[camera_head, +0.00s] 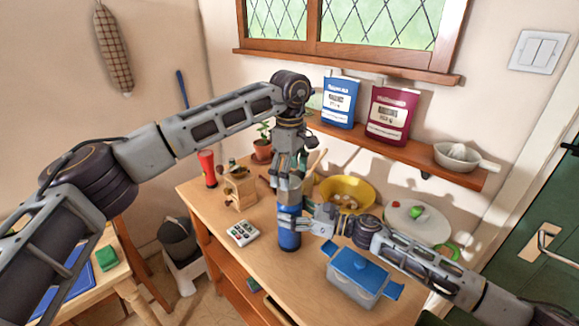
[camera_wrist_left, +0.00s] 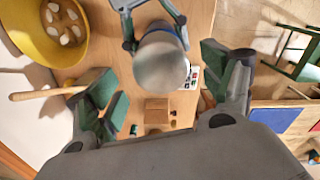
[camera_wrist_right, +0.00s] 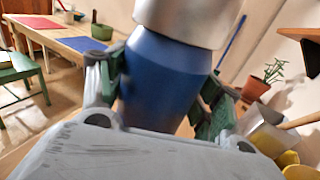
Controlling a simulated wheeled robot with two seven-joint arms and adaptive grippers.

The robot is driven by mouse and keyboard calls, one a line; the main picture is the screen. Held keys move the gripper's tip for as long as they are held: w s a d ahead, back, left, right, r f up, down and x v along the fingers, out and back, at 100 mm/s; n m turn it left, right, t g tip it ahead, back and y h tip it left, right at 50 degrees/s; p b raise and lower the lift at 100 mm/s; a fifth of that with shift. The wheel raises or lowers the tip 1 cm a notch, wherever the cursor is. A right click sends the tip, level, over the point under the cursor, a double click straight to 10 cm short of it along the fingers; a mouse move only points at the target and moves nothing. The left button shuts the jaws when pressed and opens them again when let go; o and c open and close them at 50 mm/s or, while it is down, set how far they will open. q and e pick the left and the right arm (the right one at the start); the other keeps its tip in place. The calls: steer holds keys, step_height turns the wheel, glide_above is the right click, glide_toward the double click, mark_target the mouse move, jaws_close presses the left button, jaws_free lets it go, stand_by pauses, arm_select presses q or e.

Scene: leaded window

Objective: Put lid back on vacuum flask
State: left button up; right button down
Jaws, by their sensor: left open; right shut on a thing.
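The vacuum flask (camera_head: 289,237) stands upright on the wooden table, with a blue body and a silver-grey top. The silver lid (camera_head: 289,194) sits above the blue body, in line with it; I cannot tell how firmly it is seated. In the left wrist view the lid (camera_wrist_left: 160,62) shows from above as a round grey cap. My left gripper (camera_head: 290,172) points down just over the lid, open, its fingers apart on either side. My right gripper (camera_head: 305,226) comes from the right and is shut on the blue body (camera_wrist_right: 160,80).
A calculator (camera_head: 242,234) and a wooden grinder (camera_head: 240,192) stand left of the flask. A yellow bowl (camera_head: 366,190) stands behind right, and a blue-lidded box (camera_head: 355,284) stands front right. A shelf (camera_head: 440,172) overhangs the back. Clear table lies in front of the calculator.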

arm_select(q)
steer(key=n, duration=0.3)
steer(key=r+n, duration=0.1)
steer(key=n, duration=0.7)
steer(key=shift+r, duration=0.25)
steer(key=shift+r+n, duration=0.15)
steer(key=shift+n, duration=0.8)
steer(key=shift+r+n, duration=0.15)
steer(key=shift+n, duration=0.8)
steer(key=shift+f, duration=0.15)
steer(key=shift+f, duration=3.9)
steer(key=shift+c, duration=0.2)
steer(key=c, duration=1)
